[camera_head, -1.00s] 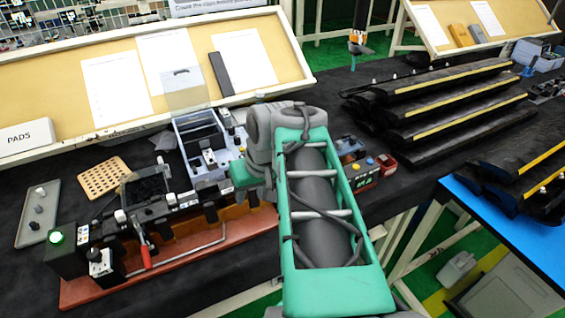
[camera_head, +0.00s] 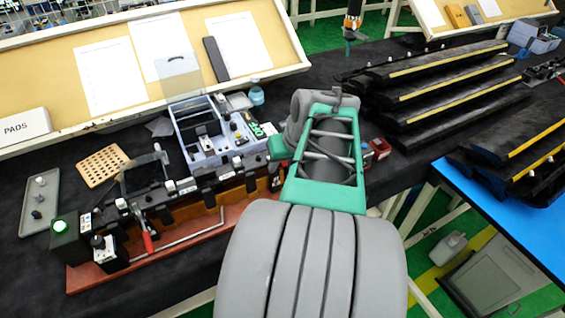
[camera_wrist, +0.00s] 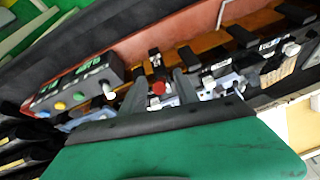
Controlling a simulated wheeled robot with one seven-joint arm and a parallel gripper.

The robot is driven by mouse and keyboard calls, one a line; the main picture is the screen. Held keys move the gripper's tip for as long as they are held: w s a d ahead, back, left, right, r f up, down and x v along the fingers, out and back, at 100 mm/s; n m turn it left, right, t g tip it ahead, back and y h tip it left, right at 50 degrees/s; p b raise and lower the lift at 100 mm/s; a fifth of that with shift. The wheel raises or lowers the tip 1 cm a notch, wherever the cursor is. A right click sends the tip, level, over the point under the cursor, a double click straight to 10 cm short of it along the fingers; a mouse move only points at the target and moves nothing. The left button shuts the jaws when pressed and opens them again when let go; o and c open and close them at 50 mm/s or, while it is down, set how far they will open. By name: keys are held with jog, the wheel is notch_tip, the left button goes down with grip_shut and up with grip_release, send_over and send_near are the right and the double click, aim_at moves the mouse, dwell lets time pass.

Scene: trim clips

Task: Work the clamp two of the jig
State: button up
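The jig (camera_head: 190,222) is a long red-brown base with a row of black clamps and white-tipped parts, at the left in the head view. A red-handled lever (camera_head: 148,242) stands at its near left end. I cannot tell for sure which clamp is clamp two. In the wrist view the jig (camera_wrist: 210,42) runs across the top, with black clamps and a red knob (camera_wrist: 158,88). My gripper (camera_wrist: 208,80) shows two dark fingers apart, with small white jig parts seen between them. Contact cannot be told. In the head view my arm hides the jig's right end.
A control box with coloured buttons (camera_wrist: 75,88) stands beside the jig. A blue-grey bin (camera_head: 205,140) and a perforated tan board (camera_head: 102,165) lie behind it. Stacked black trim strips (camera_head: 440,90) fill the right. A grey tray (camera_head: 38,205) is at the far left.

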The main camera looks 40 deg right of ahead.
jog(key=shift+c, duration=0.6)
grip_shut()
dwell(0.8)
